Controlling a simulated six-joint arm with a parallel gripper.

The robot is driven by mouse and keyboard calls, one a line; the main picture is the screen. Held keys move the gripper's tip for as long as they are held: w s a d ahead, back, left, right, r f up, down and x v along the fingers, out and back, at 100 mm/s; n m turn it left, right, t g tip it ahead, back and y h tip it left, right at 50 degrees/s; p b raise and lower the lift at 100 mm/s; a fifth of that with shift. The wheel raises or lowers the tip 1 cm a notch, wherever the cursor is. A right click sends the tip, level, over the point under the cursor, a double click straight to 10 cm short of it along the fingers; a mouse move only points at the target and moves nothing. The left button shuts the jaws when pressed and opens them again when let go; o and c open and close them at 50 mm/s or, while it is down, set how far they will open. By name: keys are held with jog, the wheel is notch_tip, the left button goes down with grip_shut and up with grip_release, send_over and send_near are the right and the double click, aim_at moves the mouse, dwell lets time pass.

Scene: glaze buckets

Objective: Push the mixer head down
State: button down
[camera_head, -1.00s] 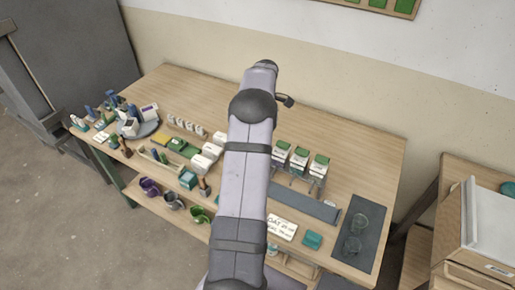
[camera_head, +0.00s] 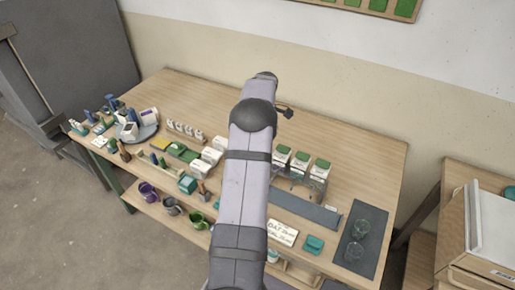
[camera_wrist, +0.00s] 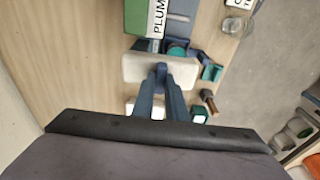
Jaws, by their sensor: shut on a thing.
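In the wrist view, my gripper (camera_wrist: 161,76) has its two dark blue fingers converging at a pale block (camera_wrist: 135,68) with rounded corners. The fingertips meet at the block's middle and appear shut on it. The block may be the mixer head, but I cannot tell for certain. A teal round thing (camera_wrist: 178,48) shows just beyond it. In the head view my own arm covers the middle of the bench, so the gripper and the block are hidden there.
A green-labelled PLUM box (camera_wrist: 147,17) stands close beside the block. On the bench (camera_head: 345,140) are several green-topped boxes (camera_head: 301,160), a long blue-grey tray (camera_head: 305,208) and a dark mat (camera_head: 369,262) with glasses. Coloured cups (camera_head: 172,206) stand on the lower shelf. The bench's back right is clear.

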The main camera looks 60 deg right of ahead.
jog(key=shift+f, duration=0.15)
jog(key=shift+f+b, duration=1.8)
jog(key=shift+f, duration=1.1)
jog(key=c, duration=1.8)
grip_release()
jog(key=shift+c, duration=0.2)
jog(key=shift+r, duration=0.15)
jog(key=shift+r+p, duration=2.5)
jog(key=shift+r, duration=0.95)
jog(key=shift+w, duration=0.1)
